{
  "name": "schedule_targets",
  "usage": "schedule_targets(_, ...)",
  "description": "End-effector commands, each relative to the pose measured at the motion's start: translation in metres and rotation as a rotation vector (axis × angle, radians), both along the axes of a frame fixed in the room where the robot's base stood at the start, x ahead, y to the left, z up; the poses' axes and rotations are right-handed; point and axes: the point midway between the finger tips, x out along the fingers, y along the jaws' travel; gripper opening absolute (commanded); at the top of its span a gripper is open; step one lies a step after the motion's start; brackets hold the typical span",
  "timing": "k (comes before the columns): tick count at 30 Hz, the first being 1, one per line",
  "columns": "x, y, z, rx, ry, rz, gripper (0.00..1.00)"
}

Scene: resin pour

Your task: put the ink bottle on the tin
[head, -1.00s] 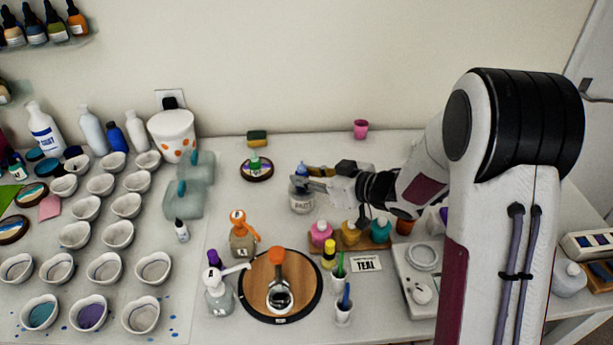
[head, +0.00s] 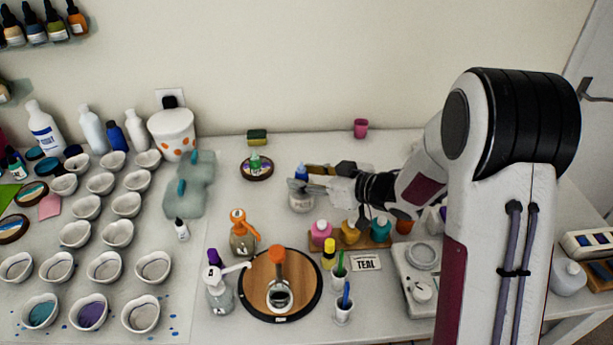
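The ink bottle, a small blue bottle (head: 301,172), stands upright at my gripper's fingers, right above the tin. The tin (head: 301,201) is a short, pale grey round container with a label, on the table towards the back middle. The bottle appears to rest on the tin's top, but the near finger hides the contact. My gripper (head: 302,177) reaches in from the right at the height of the bottle. Its fingers look spread, one behind the bottle and one in front of it, with the bottle between them.
A round wooden board (head: 254,280) with an orange-topped item stands in front. Pink, yellow and teal bottles on a wooden rack (head: 376,245) stand close under my arm. A coaster (head: 257,175) with a small bottle lies to the left. Free table lies behind the tin.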

Motion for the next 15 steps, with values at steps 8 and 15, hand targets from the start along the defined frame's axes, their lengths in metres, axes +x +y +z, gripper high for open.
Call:
schedule_targets(8, -0.006, -0.008, 0.007, -0.001, -0.001, -0.002, 0.39)
schedule_targets(15, -0.026, -0.028, 0.020, 0.000, -0.003, -0.002, 0.39)
